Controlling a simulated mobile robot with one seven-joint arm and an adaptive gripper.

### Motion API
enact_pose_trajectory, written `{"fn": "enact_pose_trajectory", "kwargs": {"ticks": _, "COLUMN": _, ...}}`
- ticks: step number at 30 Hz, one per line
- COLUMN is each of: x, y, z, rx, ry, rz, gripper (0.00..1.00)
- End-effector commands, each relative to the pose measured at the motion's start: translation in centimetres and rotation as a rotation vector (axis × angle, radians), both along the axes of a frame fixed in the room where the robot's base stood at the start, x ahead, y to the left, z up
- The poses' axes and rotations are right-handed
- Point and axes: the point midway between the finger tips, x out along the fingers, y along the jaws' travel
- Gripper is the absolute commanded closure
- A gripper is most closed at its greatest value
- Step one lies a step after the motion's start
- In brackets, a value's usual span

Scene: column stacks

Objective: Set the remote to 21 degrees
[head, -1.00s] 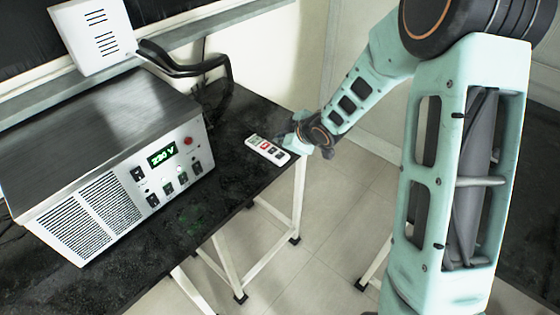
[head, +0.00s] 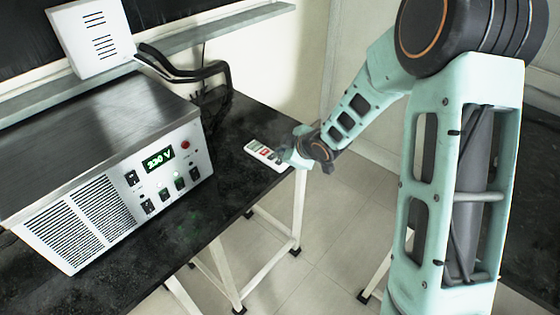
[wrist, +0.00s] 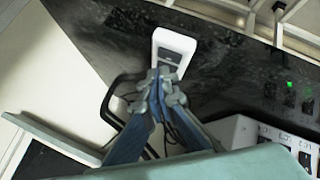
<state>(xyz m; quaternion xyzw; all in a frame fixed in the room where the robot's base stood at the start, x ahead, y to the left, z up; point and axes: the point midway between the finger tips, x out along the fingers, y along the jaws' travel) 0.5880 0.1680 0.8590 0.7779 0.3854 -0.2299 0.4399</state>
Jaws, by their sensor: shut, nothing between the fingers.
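The white remote (head: 263,152) lies flat on the dark table near its right edge. It has dark and red buttons; no readable number shows on it. In the wrist view the remote (wrist: 174,52) is partly covered by the fingers, with a dark button or screen visible. My gripper (head: 291,156) is at the remote's right end in the head view. In the wrist view my gripper (wrist: 162,85) has its blue-grey fingertips together, with nothing between them, over the lower part of the remote. I cannot tell whether they touch it.
A metal power unit (head: 110,160) reading "230 V" stands left on the dark table (head: 225,185), with switches and a red button. A white vented box (head: 92,38) is at the back. Table is clear around the remote.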

Motion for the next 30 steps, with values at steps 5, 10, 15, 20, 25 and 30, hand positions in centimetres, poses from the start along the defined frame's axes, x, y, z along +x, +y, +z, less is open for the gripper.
{"fn": "enact_pose_trajectory", "kwargs": {"ticks": 5, "x": 0.0, "y": 0.0, "z": 0.0, "rx": 0.0, "ry": 0.0, "rz": 0.0, "gripper": 1.0}}
{"fn": "enact_pose_trajectory", "kwargs": {"ticks": 10, "x": 0.0, "y": 0.0, "z": 0.0, "rx": 0.0, "ry": 0.0, "rz": 0.0, "gripper": 1.0}}
{"fn": "enact_pose_trajectory", "kwargs": {"ticks": 15, "x": 0.0, "y": 0.0, "z": 0.0, "rx": 0.0, "ry": 0.0, "rz": 0.0, "gripper": 1.0}}
{"fn": "enact_pose_trajectory", "kwargs": {"ticks": 20, "x": 0.0, "y": 0.0, "z": 0.0, "rx": 0.0, "ry": 0.0, "rz": 0.0, "gripper": 1.0}}
{"fn": "enact_pose_trajectory", "kwargs": {"ticks": 25, "x": -0.01, "y": 0.0, "z": -0.41, "rx": 0.0, "ry": 0.0, "rz": 0.0, "gripper": 1.0}}
{"fn": "enact_pose_trajectory", "kwargs": {"ticks": 30, "x": 0.01, "y": 0.0, "z": -0.95, "rx": 0.0, "ry": 0.0, "rz": 0.0, "gripper": 1.0}}
